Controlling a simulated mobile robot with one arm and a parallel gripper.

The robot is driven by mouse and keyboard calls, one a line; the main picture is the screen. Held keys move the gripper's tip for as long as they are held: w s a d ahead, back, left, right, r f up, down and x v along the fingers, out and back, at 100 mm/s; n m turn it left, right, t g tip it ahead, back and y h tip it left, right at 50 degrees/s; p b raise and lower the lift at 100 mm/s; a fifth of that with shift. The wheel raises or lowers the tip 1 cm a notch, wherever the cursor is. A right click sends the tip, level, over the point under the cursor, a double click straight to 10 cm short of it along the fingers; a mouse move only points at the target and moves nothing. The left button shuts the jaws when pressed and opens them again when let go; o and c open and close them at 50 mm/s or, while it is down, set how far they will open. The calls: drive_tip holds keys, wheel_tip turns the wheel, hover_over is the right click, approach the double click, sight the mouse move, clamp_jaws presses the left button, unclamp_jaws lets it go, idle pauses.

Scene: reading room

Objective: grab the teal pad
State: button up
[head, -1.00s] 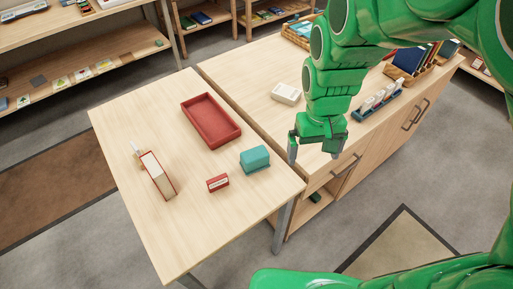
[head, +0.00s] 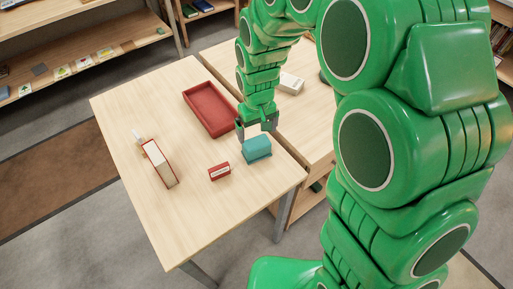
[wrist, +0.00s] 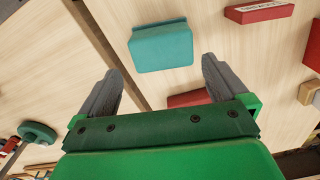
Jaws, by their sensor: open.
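The teal pad (head: 257,148) is a small block lying on the light wooden table near its right edge. It also shows in the wrist view (wrist: 162,47), ahead of the fingers and roughly between their lines. My gripper (head: 257,135) is open and empty, just behind and above the pad in the head view. In the wrist view its two grey fingers (wrist: 163,78) are spread apart, with the pad beyond their tips. I cannot tell the exact height of the fingers above the table. Part of the pad's far side is close behind a finger in the head view.
A red tray (head: 189,92) lies behind my gripper to the left. The table's front is clear.

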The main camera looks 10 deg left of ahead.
sight(257, 142)
drive_tip(key=shift+s+f, duration=0.2)
drive_tip(key=shift+f, duration=3.7)
drive_tip(key=c, duration=0.7)
